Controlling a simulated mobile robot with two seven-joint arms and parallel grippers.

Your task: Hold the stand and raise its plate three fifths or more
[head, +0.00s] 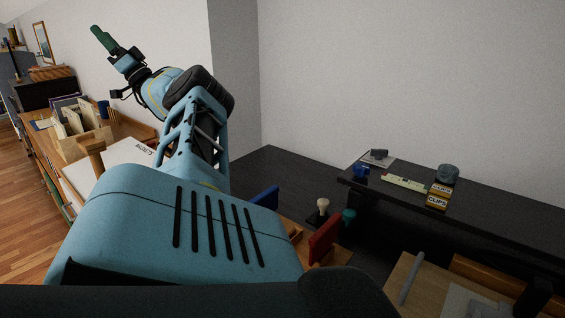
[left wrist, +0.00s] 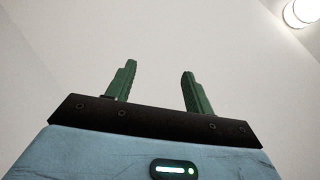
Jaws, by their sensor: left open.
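My left gripper (head: 103,39) is raised high at the upper left of the head view, in front of the pale wall and far from the dark desk. Its two green fingers are apart and empty in the left wrist view (left wrist: 157,88), with only wall and ceiling beyond. I cannot clearly pick out the stand or its plate. A small grey object on a pale sheet (head: 379,155) lies at the back of the raised dark shelf, too small to identify. My right gripper is not in view.
The dark raised shelf (head: 500,205) holds a blue cup (head: 361,171), a pale green level (head: 404,183), a grey round object (head: 447,174) and boxes marked clips (head: 437,201). A wooden surface (head: 425,283) lies at lower right. Papers and wooden holders (head: 82,142) stand at left.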

